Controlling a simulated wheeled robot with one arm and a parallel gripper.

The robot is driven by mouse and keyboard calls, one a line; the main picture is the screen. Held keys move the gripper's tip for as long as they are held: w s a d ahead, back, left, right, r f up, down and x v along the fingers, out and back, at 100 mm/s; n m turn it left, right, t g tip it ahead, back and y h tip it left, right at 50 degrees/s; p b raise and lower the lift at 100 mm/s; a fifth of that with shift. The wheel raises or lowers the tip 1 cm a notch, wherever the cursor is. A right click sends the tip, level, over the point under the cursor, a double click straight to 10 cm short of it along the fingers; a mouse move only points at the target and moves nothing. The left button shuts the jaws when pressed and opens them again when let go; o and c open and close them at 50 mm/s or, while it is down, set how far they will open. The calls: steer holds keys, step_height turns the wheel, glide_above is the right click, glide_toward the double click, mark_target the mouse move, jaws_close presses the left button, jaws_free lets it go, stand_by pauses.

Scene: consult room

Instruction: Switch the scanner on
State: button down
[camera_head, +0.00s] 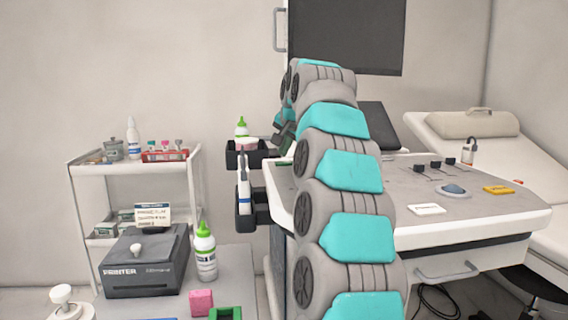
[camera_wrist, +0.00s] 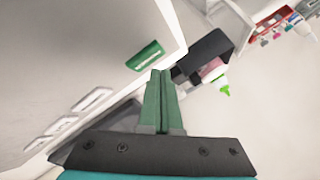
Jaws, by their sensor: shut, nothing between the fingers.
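The scanner (camera_head: 480,215) is a white cart with a grey control panel, sliders and a trackball, below a dark screen (camera_head: 345,35). In the wrist view, a green labelled part that looks like a switch (camera_wrist: 145,55) sits on the scanner's white side, near its edge. My gripper (camera_wrist: 160,73) is shut and empty, its green fingertips just below and right of this green part in the picture. I cannot tell if they touch it. In the head view my arm hides the scanner's left part and most of my gripper.
A black holder (camera_wrist: 207,48) with a green-tipped bottle (camera_wrist: 222,80) is close to my fingers on the right. A shelf cart (camera_head: 125,168) and a printer (camera_head: 145,275) stand at left; an exam couch (camera_head: 425,130) is at right.

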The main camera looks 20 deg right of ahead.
mark_target(284, 163)
stand_by(0.8)
steer(key=shift+f, duration=0.4)
steer(key=shift+f+b, duration=0.45)
steer(key=shift+b, duration=0.1)
stand_by(0.5)
steer(key=shift+r, duration=0.15)
steer(key=shift+r+p, duration=0.75)
step_height(284, 163, up, 5)
steer(key=p, duration=0.4)
stand_by(1.0)
